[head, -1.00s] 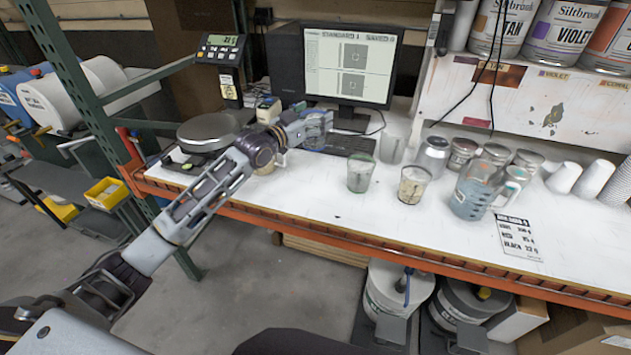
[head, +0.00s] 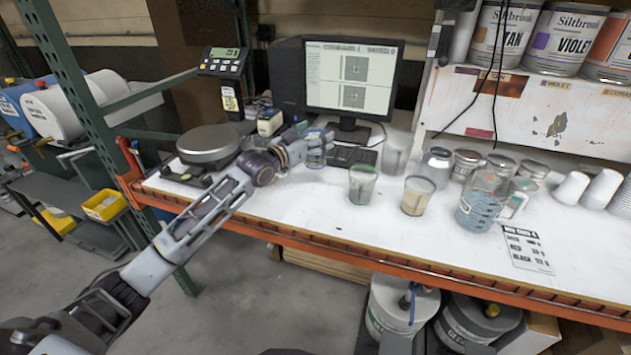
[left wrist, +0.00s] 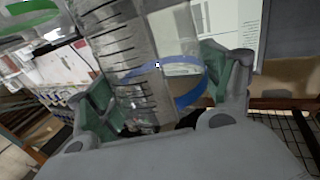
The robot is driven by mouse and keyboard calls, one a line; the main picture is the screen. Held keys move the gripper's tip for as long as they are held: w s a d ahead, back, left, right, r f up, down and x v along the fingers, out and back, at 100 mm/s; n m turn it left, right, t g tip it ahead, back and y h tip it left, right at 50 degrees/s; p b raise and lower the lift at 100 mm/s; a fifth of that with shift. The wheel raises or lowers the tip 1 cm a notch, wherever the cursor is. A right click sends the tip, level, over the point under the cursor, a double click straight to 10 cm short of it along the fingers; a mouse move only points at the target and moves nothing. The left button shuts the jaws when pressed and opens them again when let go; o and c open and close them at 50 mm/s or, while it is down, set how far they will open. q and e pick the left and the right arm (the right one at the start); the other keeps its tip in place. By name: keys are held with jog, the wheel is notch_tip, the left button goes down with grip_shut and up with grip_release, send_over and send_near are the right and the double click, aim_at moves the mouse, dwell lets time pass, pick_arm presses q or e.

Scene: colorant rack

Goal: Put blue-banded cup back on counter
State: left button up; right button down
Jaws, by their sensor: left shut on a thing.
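My left gripper (head: 300,150) is shut on the blue-banded cup (head: 317,152), a clear cup that is partly hidden by the fingers in the head view. The cup is over the counter (head: 300,205), in front of the keyboard (head: 354,157); I cannot tell whether its base touches the surface. In the left wrist view, the clear cup (left wrist: 125,55) with dark graduation marks and a blue band stands between the two green-grey finger pads. My right gripper is not in view.
A green-rimmed cup (head: 362,185) and a cup with tan contents (head: 416,195) stand to the right. A pitcher of blue liquid (head: 478,205), several lidded jars and white cups are further right. A scale (head: 208,143) stands left. The counter's front strip is clear.

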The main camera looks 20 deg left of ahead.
aim_at(315, 163)
pick_arm(q)
jog(key=shift+f, duration=2.4)
jog(key=shift+f, duration=2.5)
jog(key=shift+f, duration=0.15)
jog(key=o, duration=0.6)
jog(key=shift+c, duration=0.2)
